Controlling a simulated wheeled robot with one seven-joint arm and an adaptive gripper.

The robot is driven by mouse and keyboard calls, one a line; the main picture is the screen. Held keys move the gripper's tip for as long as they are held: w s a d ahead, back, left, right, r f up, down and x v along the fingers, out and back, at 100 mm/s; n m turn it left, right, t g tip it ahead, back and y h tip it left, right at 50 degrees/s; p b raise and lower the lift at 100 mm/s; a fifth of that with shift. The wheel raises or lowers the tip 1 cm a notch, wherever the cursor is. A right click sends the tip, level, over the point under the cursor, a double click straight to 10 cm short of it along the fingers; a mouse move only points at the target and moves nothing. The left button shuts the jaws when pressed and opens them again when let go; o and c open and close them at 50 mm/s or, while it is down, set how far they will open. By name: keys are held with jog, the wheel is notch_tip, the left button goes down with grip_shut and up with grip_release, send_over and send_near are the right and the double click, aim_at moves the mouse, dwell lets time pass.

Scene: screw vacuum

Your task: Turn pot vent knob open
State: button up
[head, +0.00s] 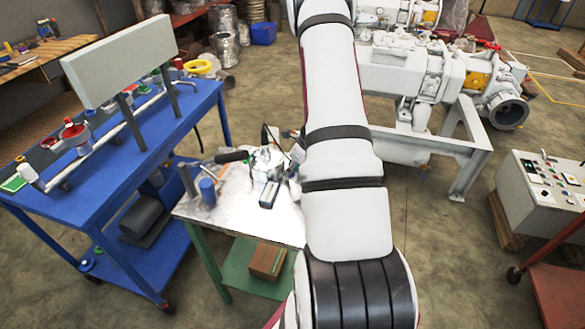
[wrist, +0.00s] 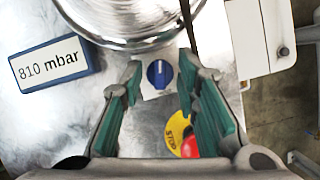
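A small blue knob (wrist: 160,74) with a white pointer mark sits on a white plate on the shiny metal worktop. The pointer lies roughly along the picture's vertical. My gripper (wrist: 161,64) is open, with its green-padded fingers on either side of the knob and gaps visible between pads and knob. A round metal pot (wrist: 125,18) stands just beyond the knob, cut off by the top edge. In the head view the pot (head: 266,160) is on the small table, partly behind my arm. My gripper is hidden there.
A display reading 810 mbar (wrist: 53,62) is left of the knob. A red stop button (wrist: 190,146) on a yellow STOP disc lies close to the right finger. A white box (wrist: 262,35) is at upper right. A blue cart (head: 110,170) stands left of the table.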

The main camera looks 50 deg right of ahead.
jog(key=shift+c, duration=0.3)
grip_shut()
jog(key=shift+m+b, duration=0.3)
jog(key=shift+b, duration=0.05)
jog(key=m+h+b, duration=0.1)
jog(key=m+b, duration=0.1)
jog(key=b, duration=0.1)
jog(key=shift+w+f, duration=0.1)
jog(key=shift+w, duration=0.05)
jog(key=m+h+b, duration=0.1)
jog(key=m+b, duration=0.2)
jog(key=shift+a, duration=0.1)
jog(key=shift+b, duration=0.3)
jog(key=shift+o, duration=0.3)
grip_release()
